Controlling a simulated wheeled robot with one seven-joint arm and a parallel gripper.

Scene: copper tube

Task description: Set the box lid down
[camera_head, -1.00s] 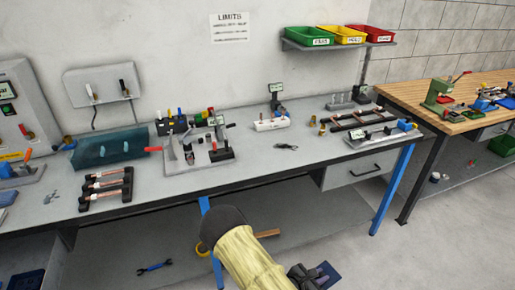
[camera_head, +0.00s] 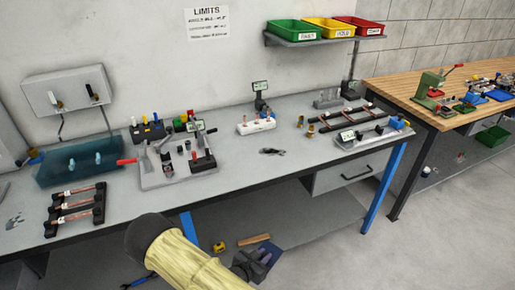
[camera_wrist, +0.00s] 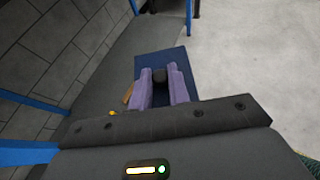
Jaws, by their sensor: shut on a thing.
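The box lid is a flat dark blue panel with a dark knob. In the wrist view the lid (camera_wrist: 160,57) lies beyond my gripper (camera_wrist: 160,77), whose two purple fingers are shut on its dark knob (camera_wrist: 159,74). In the head view the lid (camera_head: 272,250) shows partly behind my gripper (camera_head: 262,258), low in front of the workbench (camera_head: 290,160) and below its top. My gripper and hand cover part of the lid there. I cannot tell the lid's exact height above the floor or lower shelf.
A wooden handle (camera_head: 254,239) and a yellow item (camera_head: 219,247) lie on the lower shelf beside the lid. The bench's blue leg (camera_head: 384,185) stands to the right. A teal bin (camera_head: 80,162) and fixtures occupy the bench top. Grey floor (camera_head: 440,240) at right is clear.

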